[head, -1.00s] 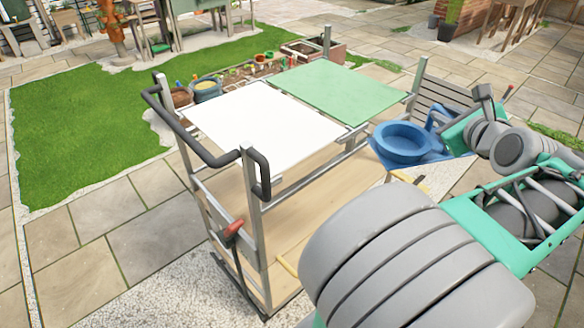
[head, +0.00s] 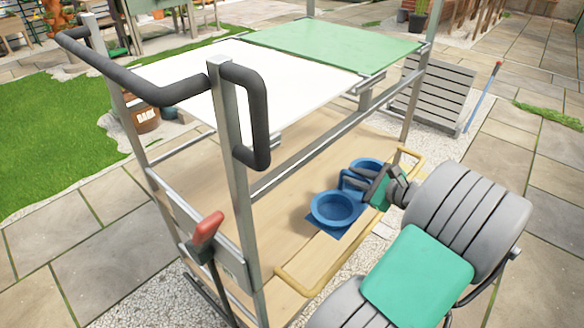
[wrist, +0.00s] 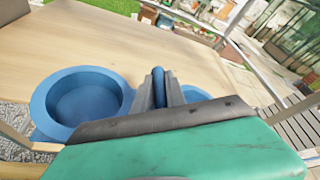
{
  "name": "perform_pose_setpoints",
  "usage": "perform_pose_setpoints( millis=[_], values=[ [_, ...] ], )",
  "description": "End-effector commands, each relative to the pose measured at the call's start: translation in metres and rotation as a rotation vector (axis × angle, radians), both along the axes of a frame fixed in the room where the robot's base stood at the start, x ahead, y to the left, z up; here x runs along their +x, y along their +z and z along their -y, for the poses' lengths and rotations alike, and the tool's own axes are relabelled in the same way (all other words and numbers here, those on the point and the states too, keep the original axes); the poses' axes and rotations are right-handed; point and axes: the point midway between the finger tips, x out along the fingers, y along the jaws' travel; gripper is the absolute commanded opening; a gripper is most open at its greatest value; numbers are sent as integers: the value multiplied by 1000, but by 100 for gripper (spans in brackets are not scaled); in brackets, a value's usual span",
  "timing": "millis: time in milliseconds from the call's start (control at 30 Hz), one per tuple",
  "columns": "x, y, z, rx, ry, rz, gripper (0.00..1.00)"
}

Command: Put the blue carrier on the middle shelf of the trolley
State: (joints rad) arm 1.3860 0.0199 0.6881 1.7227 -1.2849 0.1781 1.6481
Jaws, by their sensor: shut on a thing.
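The blue carrier (head: 333,210) has two round cups on a flat base and an upright handle between them. My gripper (head: 366,190) is shut on the handle. In the head view the carrier is over the near right part of the trolley's wooden middle shelf (head: 225,220), below the top level. In the wrist view one blue cup (wrist: 85,95) is left of my fingers (wrist: 160,88), and the other is partly hidden behind my gripper. The carrier looks about level and low over the wood; I cannot tell whether its base touches.
The trolley's top has a white panel (head: 190,75) and a green panel (head: 335,45). Grey posts and a black handle (head: 260,120) stand at the left end. A yellow rail (head: 310,285) lies along the shelf's near side. Bare wood extends left of the carrier.

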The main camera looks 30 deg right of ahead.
Motion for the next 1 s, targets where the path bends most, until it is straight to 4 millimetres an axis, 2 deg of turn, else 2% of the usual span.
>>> perform_pose_setpoints(
  millis=[400, 500, 700, 833, 900, 1000],
  values=[
    [125, -2, -18, -4, 5, 2, 0],
    [148, 0, -22, -4, 4, 2, 0],
    [173, 1, -25, -1, 2, 2, 0],
    [171, -30, -23, 0, -2, 0, 0],
    [171, -35, -23, -1, -1, 1, 0],
    [171, -32, -23, -2, -1, 1, 0]
  ],
)
